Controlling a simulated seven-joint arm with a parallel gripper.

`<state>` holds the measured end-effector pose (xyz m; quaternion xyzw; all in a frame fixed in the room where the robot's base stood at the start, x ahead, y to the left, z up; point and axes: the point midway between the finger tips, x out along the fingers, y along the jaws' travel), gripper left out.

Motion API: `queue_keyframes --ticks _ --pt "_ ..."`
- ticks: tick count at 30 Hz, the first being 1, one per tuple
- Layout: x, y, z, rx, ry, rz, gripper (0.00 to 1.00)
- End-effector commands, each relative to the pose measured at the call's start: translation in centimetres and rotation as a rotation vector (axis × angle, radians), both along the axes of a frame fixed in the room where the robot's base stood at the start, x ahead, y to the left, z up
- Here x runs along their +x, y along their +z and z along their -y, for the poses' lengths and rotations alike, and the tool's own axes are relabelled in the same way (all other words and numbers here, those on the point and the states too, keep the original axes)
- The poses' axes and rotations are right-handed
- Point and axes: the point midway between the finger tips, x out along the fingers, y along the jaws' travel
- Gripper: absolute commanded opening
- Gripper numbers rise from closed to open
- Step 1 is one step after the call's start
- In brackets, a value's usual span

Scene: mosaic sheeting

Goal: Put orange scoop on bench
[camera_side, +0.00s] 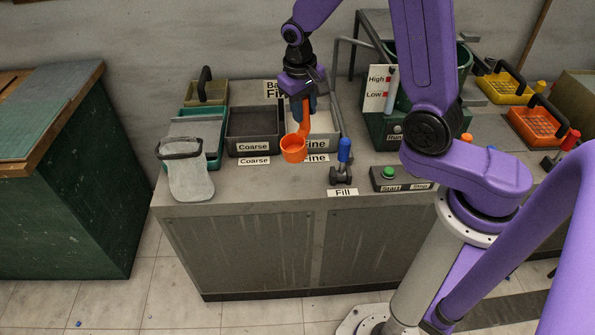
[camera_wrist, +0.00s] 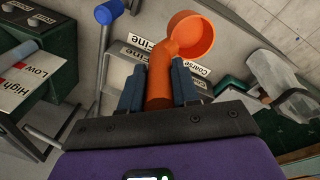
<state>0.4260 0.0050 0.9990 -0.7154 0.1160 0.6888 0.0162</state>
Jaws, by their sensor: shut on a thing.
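The orange scoop (camera_side: 294,149) is in my gripper (camera_side: 307,103), in front of the fine bin, with its round cup hanging lowest. In the wrist view the scoop (camera_wrist: 190,36) has its handle between the two blue-grey fingers of my gripper (camera_wrist: 159,82), and its cup points away from me. The grey bench (camera_side: 262,190) is below, with its top's front edge in view. The scoop's cup appears above the bench top near the label strip; I cannot tell whether it touches.
A coarse bin (camera_side: 254,130) and a fine bin (camera_side: 325,140) stand behind the scoop. A blue-topped fill lever (camera_side: 344,152) and a green-button start box (camera_side: 389,175) are to the right.

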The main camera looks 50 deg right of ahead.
Motion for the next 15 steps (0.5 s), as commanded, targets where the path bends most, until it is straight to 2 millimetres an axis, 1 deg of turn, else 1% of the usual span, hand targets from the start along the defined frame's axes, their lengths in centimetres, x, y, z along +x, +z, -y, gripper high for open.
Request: queue_keyframes --ticks 1,3,9,12,15 --pt "0.2 -1.1 0.0 0.025 -0.086 -0.006 0.00" --pt "0.6 -2.6 0.0 0.065 -0.225 0.000 0.00" --pt "1.7 -6.4 0.3 0.168 -0.620 0.048 0.00" --pt "2.0 -7.3 0.5 0.195 -0.727 0.070 0.00" --pt "2.1 -8.1 0.6 0.206 -0.776 0.082 0.00"
